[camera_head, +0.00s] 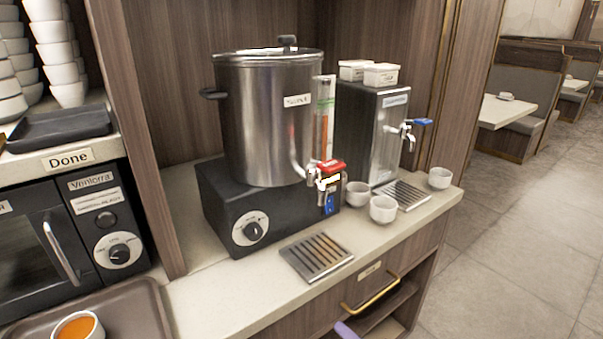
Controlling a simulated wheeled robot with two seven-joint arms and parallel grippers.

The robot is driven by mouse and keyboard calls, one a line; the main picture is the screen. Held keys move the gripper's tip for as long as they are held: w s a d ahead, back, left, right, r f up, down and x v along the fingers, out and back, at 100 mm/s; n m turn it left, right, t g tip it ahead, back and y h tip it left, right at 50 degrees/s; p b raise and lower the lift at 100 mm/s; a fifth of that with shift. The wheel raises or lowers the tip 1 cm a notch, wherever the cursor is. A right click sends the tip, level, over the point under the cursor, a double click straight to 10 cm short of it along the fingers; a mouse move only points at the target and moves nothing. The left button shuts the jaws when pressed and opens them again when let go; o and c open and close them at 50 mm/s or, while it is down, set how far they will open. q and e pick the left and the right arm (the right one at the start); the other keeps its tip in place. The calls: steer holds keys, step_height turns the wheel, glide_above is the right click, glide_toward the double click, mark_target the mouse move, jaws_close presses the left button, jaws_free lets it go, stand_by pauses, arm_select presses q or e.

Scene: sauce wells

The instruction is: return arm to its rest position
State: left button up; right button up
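Neither of my grippers shows in the head view, and no arm can be made out. A small purple piece (346,330) pokes up at the bottom edge in front of the counter; I cannot tell what it belongs to. A white bowl of orange liquid (78,326) sits at the bottom left on a brown tray (142,299).
A steel urn (262,125) with a red-handled tap and a dispenser (372,130) with a blue-handled tap stand on the counter (225,300). Several white cups are nearby, including one (383,209) at the front. A gold-handled drawer (370,291) is below. Open floor lies right.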

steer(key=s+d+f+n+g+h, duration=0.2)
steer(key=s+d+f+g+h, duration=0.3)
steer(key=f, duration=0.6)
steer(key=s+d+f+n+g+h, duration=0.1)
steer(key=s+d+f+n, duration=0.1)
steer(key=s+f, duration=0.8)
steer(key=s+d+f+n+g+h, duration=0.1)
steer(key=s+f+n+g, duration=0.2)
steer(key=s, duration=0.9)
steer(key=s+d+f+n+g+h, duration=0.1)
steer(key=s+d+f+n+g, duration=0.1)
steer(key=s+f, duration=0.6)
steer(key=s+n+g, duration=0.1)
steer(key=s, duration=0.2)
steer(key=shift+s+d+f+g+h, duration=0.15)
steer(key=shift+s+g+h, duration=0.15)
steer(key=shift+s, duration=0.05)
